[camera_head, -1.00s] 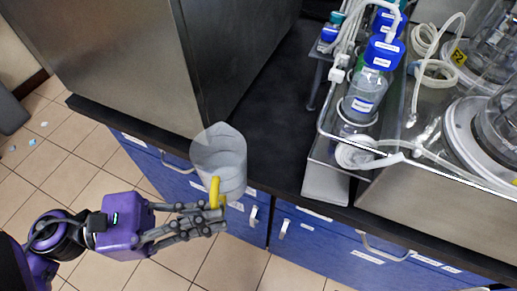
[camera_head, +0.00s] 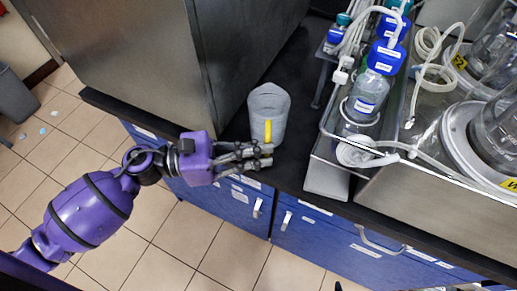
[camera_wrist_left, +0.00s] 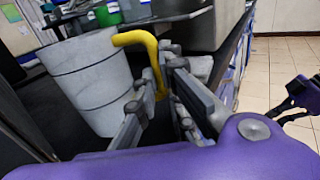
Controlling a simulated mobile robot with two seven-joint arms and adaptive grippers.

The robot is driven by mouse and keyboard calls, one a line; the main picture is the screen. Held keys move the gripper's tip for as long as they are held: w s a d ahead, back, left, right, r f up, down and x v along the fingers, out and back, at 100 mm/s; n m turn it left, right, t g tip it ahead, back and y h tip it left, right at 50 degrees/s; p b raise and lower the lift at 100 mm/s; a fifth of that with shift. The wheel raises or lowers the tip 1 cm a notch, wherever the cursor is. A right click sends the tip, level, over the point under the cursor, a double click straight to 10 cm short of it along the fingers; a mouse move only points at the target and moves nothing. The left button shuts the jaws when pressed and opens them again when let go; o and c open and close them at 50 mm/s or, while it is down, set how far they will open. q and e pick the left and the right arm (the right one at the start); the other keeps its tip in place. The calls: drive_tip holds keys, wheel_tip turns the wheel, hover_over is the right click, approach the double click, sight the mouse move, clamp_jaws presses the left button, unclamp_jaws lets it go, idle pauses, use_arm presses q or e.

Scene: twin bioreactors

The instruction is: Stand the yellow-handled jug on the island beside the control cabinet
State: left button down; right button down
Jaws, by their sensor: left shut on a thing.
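The jug (camera_head: 268,106) is a translucent grey-white vessel with a yellow handle. It is upright over the black island top (camera_head: 296,68), in the gap between the steel control cabinet (camera_head: 125,50) and the bioreactor equipment. My left gripper (camera_head: 262,152) is shut on the handle, with the jug on its far side. The left wrist view shows the fingers (camera_wrist_left: 160,105) around the yellow handle and the jug body (camera_wrist_left: 88,80) beside them. I cannot tell whether the jug's base touches the top. A purple and black part, likely my right gripper (camera_wrist_left: 290,98), shows at that view's right edge.
A steel tray stand (camera_head: 330,180) with bottles and tubing stands to the right of the jug. A blue-capped bottle (camera_head: 367,95) is near its edge. Blue drawers (camera_head: 235,203) lie below the island's front edge. Bare black top extends behind the jug.

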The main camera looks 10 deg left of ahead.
use_arm(q)
drive_tip(key=shift+f, duration=0.2)
drive_tip(key=shift+f, duration=0.2)
drive_tip(key=c, duration=1.9)
unclamp_jaws()
drive_tip(key=shift+s, duration=0.1)
drive_tip(key=shift+o, duration=0.3)
